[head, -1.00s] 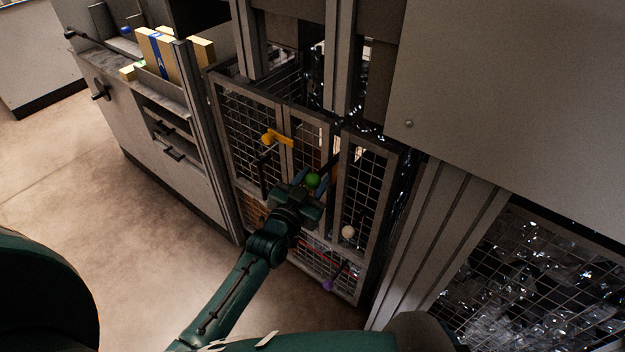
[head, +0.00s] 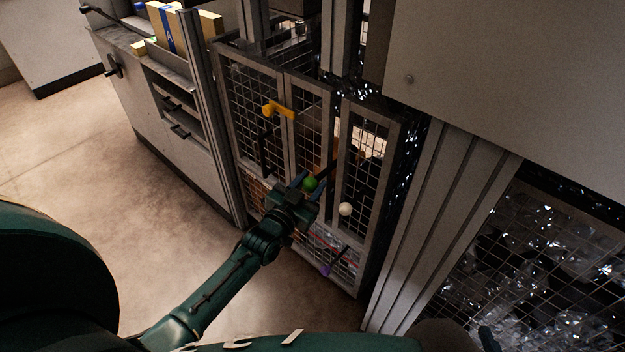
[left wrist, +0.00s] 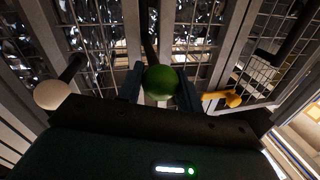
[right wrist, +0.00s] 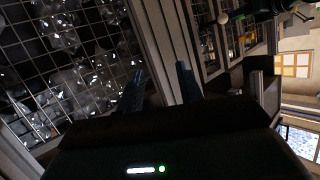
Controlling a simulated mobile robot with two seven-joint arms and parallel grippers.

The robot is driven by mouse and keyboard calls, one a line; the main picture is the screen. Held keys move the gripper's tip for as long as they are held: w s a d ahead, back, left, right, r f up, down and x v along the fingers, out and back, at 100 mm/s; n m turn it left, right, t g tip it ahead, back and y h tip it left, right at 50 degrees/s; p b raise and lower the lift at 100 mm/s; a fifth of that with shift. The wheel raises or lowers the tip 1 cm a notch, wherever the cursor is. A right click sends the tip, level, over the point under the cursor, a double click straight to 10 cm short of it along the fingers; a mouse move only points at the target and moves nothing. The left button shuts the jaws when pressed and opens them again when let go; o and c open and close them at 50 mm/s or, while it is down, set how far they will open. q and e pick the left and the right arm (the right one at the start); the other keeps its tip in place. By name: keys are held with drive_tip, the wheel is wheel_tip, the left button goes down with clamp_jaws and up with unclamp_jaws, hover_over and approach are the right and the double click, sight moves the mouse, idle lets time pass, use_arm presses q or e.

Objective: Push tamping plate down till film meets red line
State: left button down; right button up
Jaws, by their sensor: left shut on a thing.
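My left gripper (head: 308,187) is shut on the green ball knob (head: 310,183) at the end of a dark lever, in front of the mesh cage. In the left wrist view the green knob (left wrist: 160,82) sits between the two fingers. A thin red line (head: 338,246) shows low on the cage front, with clear, shiny film (head: 322,252) behind the mesh near it. I cannot tell the gap between film and line. The tamping plate is not clearly visible. My right gripper (right wrist: 160,85) is open and empty, beside a mesh bin of shiny film.
A yellow handle (head: 278,110) is on the cage door, a white ball knob (head: 345,209) right of the green one, and a purple knob (head: 326,270) lower down. A large grey panel (head: 500,80) stands at right. The floor at left is clear.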

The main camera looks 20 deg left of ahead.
use_arm(q)
drive_tip(key=shift+s+f+b, duration=0.1)
drive_tip(key=shift+f+b, duration=1.05)
drive_tip(key=shift+f, duration=1.7)
use_arm(e)
drive_tip(key=shift+a+f+n, duration=0.15)
drive_tip(key=shift+f+n, duration=0.15)
drive_tip(key=shift+f, duration=0.5)
use_arm(q)
drive_tip(key=c, duration=1)
unclamp_jaws()
drive_tip(key=shift+r, duration=0.15)
drive_tip(key=shift+o, duration=0.2)
drive_tip(key=shift+r, duration=0.1)
drive_tip(key=s+a+p, duration=0.2)
drive_tip(key=s, duration=1.1)
use_arm(e)
drive_tip(key=shift+d+r, duration=0.2)
drive_tip(key=shift+r, duration=0.6)
